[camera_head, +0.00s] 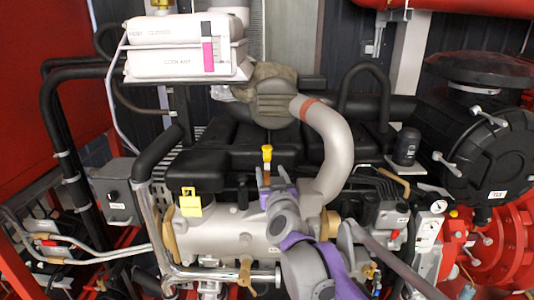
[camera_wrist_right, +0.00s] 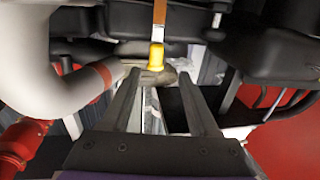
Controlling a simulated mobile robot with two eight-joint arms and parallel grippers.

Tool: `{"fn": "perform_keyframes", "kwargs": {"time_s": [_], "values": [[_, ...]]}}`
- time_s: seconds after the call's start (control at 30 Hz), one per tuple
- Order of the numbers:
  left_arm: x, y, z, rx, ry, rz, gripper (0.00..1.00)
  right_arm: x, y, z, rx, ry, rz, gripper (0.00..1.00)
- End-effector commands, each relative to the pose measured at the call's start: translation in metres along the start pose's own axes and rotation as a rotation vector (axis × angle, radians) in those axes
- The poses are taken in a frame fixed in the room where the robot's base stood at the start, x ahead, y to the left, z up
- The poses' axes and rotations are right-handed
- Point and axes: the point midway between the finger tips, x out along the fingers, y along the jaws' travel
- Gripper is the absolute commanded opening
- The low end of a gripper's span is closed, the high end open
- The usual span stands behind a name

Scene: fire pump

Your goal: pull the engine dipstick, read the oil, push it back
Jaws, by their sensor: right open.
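The dipstick's yellow handle (camera_head: 266,153) stands above the front edge of the black engine cover, near the middle of the head view. In the right wrist view the handle (camera_wrist_right: 156,56) appears just past the fingertips, roughly in line with the gap between them. My right gripper (camera_head: 264,182) is just below the handle in the head view. In the wrist view its two fingers (camera_wrist_right: 156,82) are spread apart, with nothing visible gripped between them. My left gripper is not in view.
A thick grey pipe (camera_head: 333,140) curves close to the right of the handle. A yellow block-like part (camera_head: 190,203) sits to the left on the engine. White containers (camera_head: 185,47) stand at the upper left. A black round housing (camera_head: 485,150) is at the right.

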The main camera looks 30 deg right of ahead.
Motion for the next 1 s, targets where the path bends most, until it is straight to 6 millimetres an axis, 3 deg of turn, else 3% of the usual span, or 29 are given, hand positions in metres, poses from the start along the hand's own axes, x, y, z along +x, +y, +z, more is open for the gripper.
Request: {"fn": "perform_keyframes", "kwargs": {"time_s": [0.17,0.7,1.0], "values": [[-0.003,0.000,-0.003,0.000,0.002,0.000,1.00,0.015,0.007,-0.006,0.000,0.016,0.026,0.60],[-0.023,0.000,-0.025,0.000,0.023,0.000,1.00,0.100,0.008,-0.008,0.001,0.016,0.023,0.60],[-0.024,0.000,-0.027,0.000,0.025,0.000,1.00,0.111,0.008,-0.006,0.000,0.014,0.022,0.60]]}}
